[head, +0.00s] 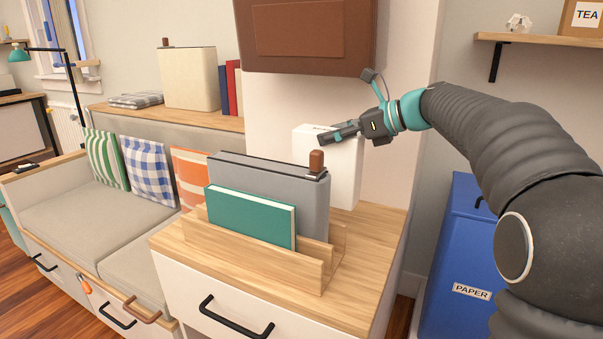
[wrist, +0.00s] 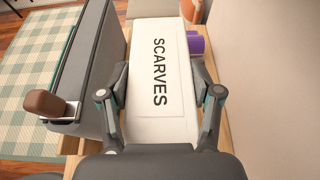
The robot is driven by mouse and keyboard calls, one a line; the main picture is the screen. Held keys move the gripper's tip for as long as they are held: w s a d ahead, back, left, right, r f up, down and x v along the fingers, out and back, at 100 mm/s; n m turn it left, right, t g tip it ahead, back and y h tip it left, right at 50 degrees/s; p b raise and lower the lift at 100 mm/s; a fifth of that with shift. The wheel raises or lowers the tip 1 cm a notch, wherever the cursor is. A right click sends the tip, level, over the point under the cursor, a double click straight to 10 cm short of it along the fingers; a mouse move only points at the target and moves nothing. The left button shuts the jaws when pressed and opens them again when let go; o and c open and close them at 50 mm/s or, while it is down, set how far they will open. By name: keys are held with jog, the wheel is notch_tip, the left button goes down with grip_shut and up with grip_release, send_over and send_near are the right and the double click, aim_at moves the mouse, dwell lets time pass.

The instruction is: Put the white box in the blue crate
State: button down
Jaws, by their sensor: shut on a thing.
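The white box (head: 345,180) stands upright on the wooden top of a cabinet, behind a grey case. In the wrist view the white box (wrist: 150,45) shows "SCARVES" in dark letters. My gripper (head: 346,133) is at the box's upper part, and in the wrist view its fingers (wrist: 161,112) are on either side of it, shut on it. No open blue crate is visible; a blue bin (head: 450,240) labelled "PAPER" stands on the right.
The grey case (head: 310,205) with a brown knob and a teal book (head: 250,218) stand in a wooden rack (head: 310,270), close beside the box. A brown wall cabinet (head: 310,35) hangs above. A purple thing (wrist: 196,43) lies past the box. A cushioned bench (head: 70,200) is left.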

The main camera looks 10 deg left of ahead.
aim_at(360, 150)
jog(key=x, duration=0.4)
jog(key=s+x, duration=0.1)
jog(key=x, duration=0.1)
jog(key=shift+w+a+f, duration=0.15)
jog(key=shift+a+f, duration=0.2)
jog(key=shift+f, duration=0.2)
jog(key=shift+f+b, duration=0.45)
jog(key=shift+f, duration=1.7)
jog(key=shift+c, duration=1.1)
grip_release()
jog(key=shift+d+r, duration=0.25)
jog(key=v, duration=1.1)
jog(key=shift+d, duration=0.2)
